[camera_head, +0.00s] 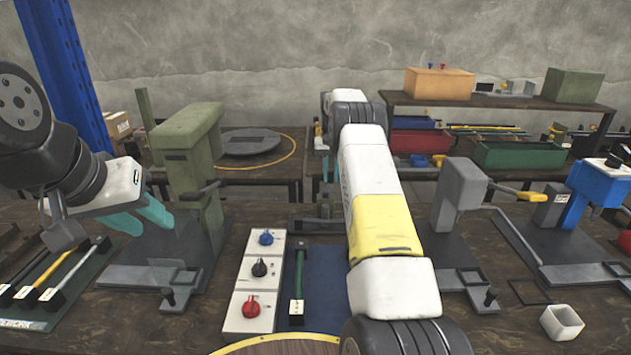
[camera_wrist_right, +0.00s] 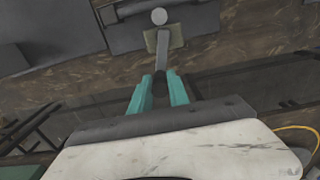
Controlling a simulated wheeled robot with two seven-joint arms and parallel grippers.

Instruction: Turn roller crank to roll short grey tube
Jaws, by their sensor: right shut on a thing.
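My right gripper (camera_wrist_right: 161,88) shows in the right wrist view, its two teal fingers shut on the dark end of a grey crank bar (camera_wrist_right: 163,50). The bar runs away from the fingers to a round grey end (camera_wrist_right: 159,16) over a small tan-grey block (camera_wrist_right: 176,37). In the head view my right arm covers the crank and most of the roller. I cannot make out a short grey tube with certainty. My left gripper (camera_head: 143,216) is at the left in the head view, its teal fingers apart and empty, in front of the green press (camera_head: 188,150).
A rack of rods (camera_head: 60,275) lies at the left. White switch boxes (camera_head: 245,300) and a blue mat (camera_head: 325,285) are in the middle. A grey press (camera_head: 458,190), a blue press (camera_head: 595,185) and a white square tube (camera_head: 562,322) stand on the right.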

